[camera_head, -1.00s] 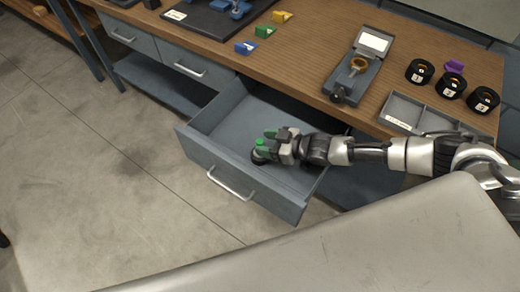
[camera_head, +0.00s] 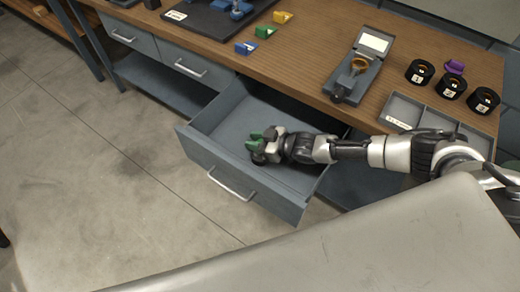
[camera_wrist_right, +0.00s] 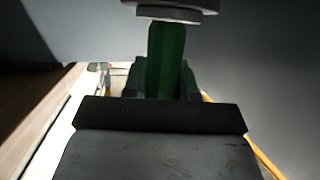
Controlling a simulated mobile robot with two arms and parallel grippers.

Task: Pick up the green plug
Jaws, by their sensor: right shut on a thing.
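The green plug shows best in the right wrist view (camera_wrist_right: 166,58) as a green post with a grey disc at its far end. In the head view it is mostly covered by my right gripper (camera_head: 260,142); a dark round part shows just below the fingers. My right gripper has green fingertips and is shut on the green plug. Both are in or over the open drawer (camera_head: 228,182), near its front. I cannot tell whether the plug touches the drawer floor. My left gripper is not in view.
The drawer walls surround my right gripper; the wooden tabletop (camera_head: 310,70) is behind. On it are a grey device (camera_head: 357,72), a divided tray (camera_head: 404,106), numbered black rings (camera_head: 420,72), a purple piece (camera_head: 455,67) and small coloured blocks (camera_head: 264,32).

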